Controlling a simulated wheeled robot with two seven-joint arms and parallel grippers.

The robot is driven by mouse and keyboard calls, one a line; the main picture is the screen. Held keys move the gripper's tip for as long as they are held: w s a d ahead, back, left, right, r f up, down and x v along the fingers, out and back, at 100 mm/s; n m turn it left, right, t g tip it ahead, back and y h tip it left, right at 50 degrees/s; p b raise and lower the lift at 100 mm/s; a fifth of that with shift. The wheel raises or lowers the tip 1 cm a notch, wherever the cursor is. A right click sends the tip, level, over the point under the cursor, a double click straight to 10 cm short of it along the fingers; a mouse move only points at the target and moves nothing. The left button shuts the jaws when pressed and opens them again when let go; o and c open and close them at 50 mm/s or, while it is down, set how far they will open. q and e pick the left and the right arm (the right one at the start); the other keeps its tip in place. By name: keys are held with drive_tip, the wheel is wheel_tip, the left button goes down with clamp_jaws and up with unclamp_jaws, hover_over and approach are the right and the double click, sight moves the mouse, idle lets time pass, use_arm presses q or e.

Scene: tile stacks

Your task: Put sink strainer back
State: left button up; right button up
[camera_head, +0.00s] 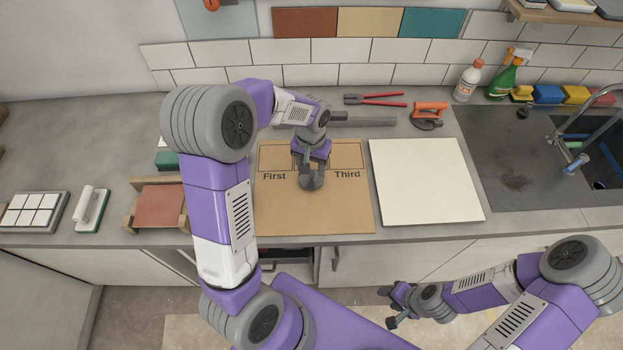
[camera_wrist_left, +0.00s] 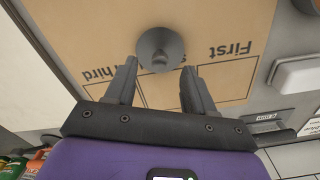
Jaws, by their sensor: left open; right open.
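A grey round disc with a small central knob, which looks like the sink strainer (camera_wrist_left: 160,48), shows in the left wrist view over the marked board (camera_wrist_left: 85,25). In the head view it is the grey shape (camera_head: 313,181) at the board's middle, between the words First and Third. I cannot tell whether it touches the board. My left gripper (camera_wrist_left: 160,67) is open, with its fingertips on either side of the disc's near edge and no visible grip on it. In the head view this gripper (camera_head: 311,163) hangs over the board. My right gripper (camera_head: 388,307) is open and empty, in front of the counter.
The sink (camera_head: 590,145) with its tap is at the right, beside a grey drainboard (camera_head: 510,180). A white tile (camera_head: 425,180) lies right of the board. Red-handled pliers (camera_head: 375,99) and an orange-handled tool (camera_head: 429,113) lie behind. A reddish tile in a wooden holder (camera_head: 160,206) stands left.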

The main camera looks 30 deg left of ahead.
sight(311, 177)
use_arm(q)
wheel_tip(311, 177, down, 5)
drive_tip(key=shift+w+r, duration=0.1)
drive_tip(key=shift+r, duration=0.05)
drive_tip(key=shift+c, duration=0.3)
clamp_jaws()
